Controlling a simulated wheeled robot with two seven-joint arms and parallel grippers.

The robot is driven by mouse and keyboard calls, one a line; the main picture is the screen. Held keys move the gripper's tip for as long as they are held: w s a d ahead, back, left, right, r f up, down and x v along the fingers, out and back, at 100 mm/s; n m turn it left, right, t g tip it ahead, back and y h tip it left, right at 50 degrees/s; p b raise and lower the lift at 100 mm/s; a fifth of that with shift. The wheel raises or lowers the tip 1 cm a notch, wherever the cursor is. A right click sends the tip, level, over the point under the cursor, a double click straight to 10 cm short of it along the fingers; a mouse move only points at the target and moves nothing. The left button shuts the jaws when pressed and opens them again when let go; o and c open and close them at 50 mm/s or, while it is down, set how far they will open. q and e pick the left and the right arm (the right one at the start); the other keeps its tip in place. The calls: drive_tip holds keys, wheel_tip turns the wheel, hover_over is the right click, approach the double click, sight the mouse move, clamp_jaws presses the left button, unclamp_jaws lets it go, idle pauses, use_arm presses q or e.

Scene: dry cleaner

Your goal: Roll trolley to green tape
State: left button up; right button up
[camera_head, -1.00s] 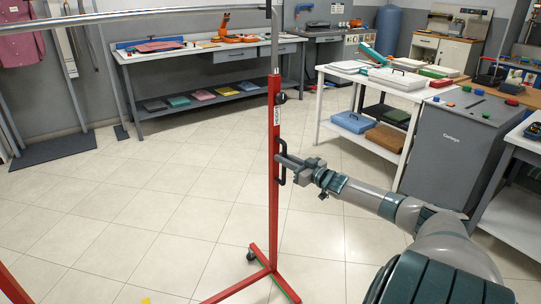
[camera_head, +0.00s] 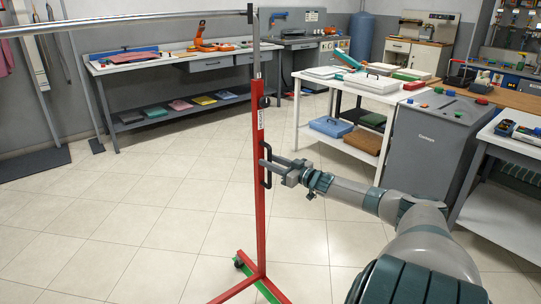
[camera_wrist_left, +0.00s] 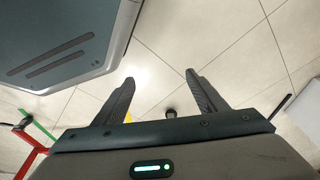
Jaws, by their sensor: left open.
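The trolley is a tall rail with a red upright post (camera_head: 261,200), a grey top bar and red splayed legs on casters. My right gripper (camera_head: 277,166) has its fingers at the black handle on the post and appears shut on it. The green tape (camera_head: 270,291) shows as a strip on the floor, partly under the trolley's legs. In the left wrist view, green tape (camera_wrist_left: 38,127) lies beside a red leg (camera_wrist_left: 32,156). My left gripper (camera_wrist_left: 160,88) is open and empty above the floor; it is outside the head view.
A grey cabinet (camera_head: 432,145) and a white table (camera_head: 352,95) with boxes stand at the right. A workbench (camera_head: 180,68) lines the back wall. A dark mat (camera_head: 35,163) lies at the left. The tiled floor (camera_head: 130,220) between is clear.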

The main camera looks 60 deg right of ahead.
drive_tip(key=shift+s+a, duration=0.15)
use_arm(q)
drive_tip(key=shift+t, duration=0.4)
drive_tip(key=f+p, duration=0.1)
drive_tip(key=f, duration=0.1)
drive_tip(key=s+f+p, duration=0.1)
drive_tip(key=f+p, duration=0.1)
drive_tip(key=f, duration=0.1)
drive_tip(key=shift+f, duration=0.15)
use_arm(e)
drive_tip(key=s+a, duration=0.1)
drive_tip(key=s, duration=1.6)
use_arm(q)
drive_tip(key=shift+s, duration=0.1)
use_arm(e)
drive_tip(key=shift+a, duration=0.1)
use_arm(q)
drive_tip(key=shift+d, duration=0.1)
